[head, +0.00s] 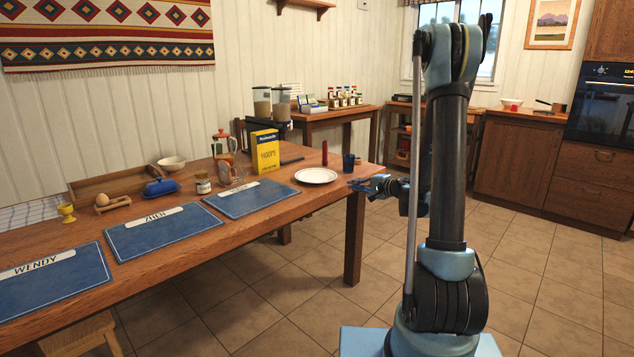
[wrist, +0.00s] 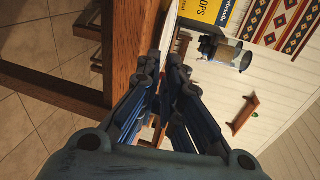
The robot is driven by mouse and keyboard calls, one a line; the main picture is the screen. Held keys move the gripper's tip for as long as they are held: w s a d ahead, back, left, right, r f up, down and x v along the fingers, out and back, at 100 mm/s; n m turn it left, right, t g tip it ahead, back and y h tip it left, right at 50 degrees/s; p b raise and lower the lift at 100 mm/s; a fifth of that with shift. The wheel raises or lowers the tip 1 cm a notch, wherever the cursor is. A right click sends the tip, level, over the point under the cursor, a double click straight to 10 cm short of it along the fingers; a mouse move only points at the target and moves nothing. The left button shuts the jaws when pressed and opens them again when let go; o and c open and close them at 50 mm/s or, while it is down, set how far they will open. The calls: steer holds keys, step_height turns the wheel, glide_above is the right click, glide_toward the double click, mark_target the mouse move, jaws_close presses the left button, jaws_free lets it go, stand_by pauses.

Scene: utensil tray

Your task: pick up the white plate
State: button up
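The white plate (head: 316,175) lies flat on the wooden table near its right end in the head view. My gripper (head: 356,184) is just right of the plate at the table's end, pointing left toward it, with a small gap to the rim. In the wrist view my gripper (wrist: 163,68) shows two dark fingers with a gap between them, and nothing is clearly held. A pale sliver shows beyond the fingertips there. I cannot tell whether it is the plate.
The wooden table (head: 290,205) has its end edge close to my gripper. A yellow box (head: 265,152), a jar (head: 203,183) and blue placemats (head: 244,198) are to the left.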

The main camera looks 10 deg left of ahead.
mark_target(331, 186)
steer(key=x, duration=1.4)
steer(key=shift+w, duration=0.2)
steer(key=shift+r, duration=0.15)
jaws_close()
